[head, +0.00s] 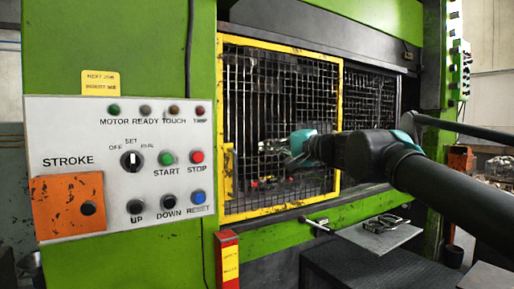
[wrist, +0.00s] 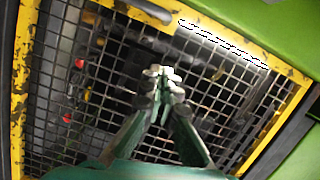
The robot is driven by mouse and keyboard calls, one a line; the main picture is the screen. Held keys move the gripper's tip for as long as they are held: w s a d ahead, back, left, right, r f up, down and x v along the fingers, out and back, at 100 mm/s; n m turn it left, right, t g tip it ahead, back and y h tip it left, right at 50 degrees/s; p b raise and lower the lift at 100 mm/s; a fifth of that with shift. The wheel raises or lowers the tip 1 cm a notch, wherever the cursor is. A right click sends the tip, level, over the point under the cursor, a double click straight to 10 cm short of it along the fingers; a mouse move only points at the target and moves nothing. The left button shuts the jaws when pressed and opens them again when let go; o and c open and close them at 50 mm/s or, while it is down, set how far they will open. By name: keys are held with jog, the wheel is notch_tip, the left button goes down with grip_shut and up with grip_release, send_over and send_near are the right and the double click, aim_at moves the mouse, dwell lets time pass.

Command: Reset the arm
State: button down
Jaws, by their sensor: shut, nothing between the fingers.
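My gripper (head: 268,146) is in front of the yellow-framed mesh guard (head: 342,130) of the green press in the head view, with my dark arm reaching in from the right. In the wrist view my gripper (wrist: 163,76) points at the mesh guard (wrist: 22,95). Its fingertips are together with nothing between them. I cannot tell whether the fingertips touch the mesh.
A control panel (head: 60,140) with buttons and a selector knob is on the left. A grey shelf (head: 378,240) holding a small metal item (head: 386,223) juts out below the guard. A red and yellow post (head: 228,262) stands at the front.

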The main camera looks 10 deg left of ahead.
jog(key=s+d+f+n+g+h, duration=0.1)
jog(key=d+f+h, duration=0.15)
jog(key=f, duration=0.75)
jog(key=s+d+f+n+g+h, duration=0.1)
jog(key=d+f+n+g, duration=0.15)
jog(key=f, duration=0.85)
jog(key=s+d+f+n+h, duration=0.15)
jog(key=d+f, duration=0.25)
jog(key=f, duration=0.6)
jog(key=s+d+f+g+h, duration=0.1)
jog(key=s+d+f+h, duration=0.3)
jog(key=d+f, duration=0.4)
jog(key=s+d+f+g+h, duration=0.2)
jog(key=s+d+f+h, duration=0.2)
jog(key=f, duration=1.2)
jog(key=s+d, duration=0.3)
jog(key=d, duration=0.1)
jog(key=shift+s+d+f+n+h, duration=0.2)
jog(key=shift+d+f+n+h, duration=0.1)
jog(key=shift+f+h, duration=0.1)
